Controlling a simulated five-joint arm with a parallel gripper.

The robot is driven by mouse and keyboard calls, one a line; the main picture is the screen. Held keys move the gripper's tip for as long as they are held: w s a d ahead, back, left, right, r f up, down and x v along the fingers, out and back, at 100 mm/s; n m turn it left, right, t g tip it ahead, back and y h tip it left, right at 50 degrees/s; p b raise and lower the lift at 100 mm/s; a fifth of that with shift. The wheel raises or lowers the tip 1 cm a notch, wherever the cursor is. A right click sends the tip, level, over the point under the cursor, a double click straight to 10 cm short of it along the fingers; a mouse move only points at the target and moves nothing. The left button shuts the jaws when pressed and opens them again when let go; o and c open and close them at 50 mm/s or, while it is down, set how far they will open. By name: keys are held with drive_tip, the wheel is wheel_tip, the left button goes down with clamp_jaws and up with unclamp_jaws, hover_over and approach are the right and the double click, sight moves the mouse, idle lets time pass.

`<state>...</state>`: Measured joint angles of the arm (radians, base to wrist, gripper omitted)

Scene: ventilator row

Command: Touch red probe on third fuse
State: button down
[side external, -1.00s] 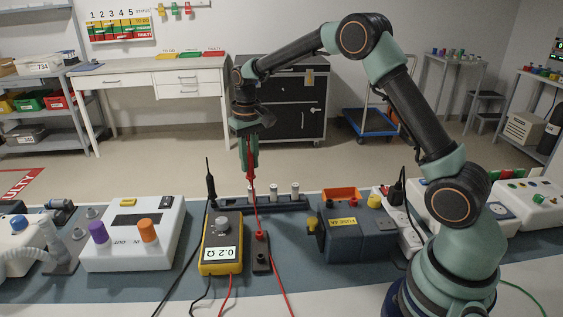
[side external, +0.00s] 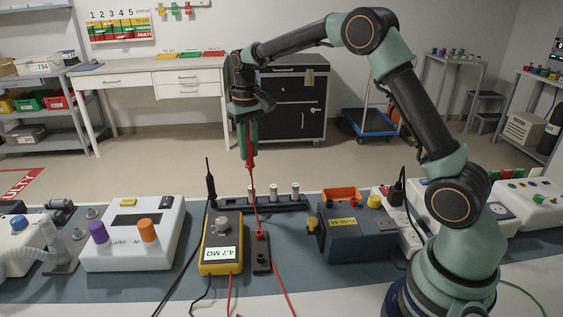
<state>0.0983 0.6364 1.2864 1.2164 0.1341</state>
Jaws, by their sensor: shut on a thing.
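My gripper (side external: 249,150) is shut on the red probe (side external: 250,164), which hangs upright with its lower end above the dark fuse strip (side external: 287,207). Small pale fuses stand in the strip: one (side external: 273,190) in the middle, one (side external: 295,191) at the right end, and one partly hidden behind the red probe and its lead. I cannot tell the numbering, and the probe's tip is too small to see clearly. The yellow meter (side external: 222,243) reads 4.7 MΩ. The black probe (side external: 210,183) stands upright at the strip's left end.
A small black holder (side external: 261,258) with a red top sits right of the meter. A blue-grey box (side external: 357,233) labelled FUSE stands right of it. A white ventilator unit (side external: 134,240) with purple and orange knobs stands left. Red and black leads run to the front edge.

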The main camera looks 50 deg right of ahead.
sight(249, 141)
drive_tip(key=shift+r, duration=1.75)
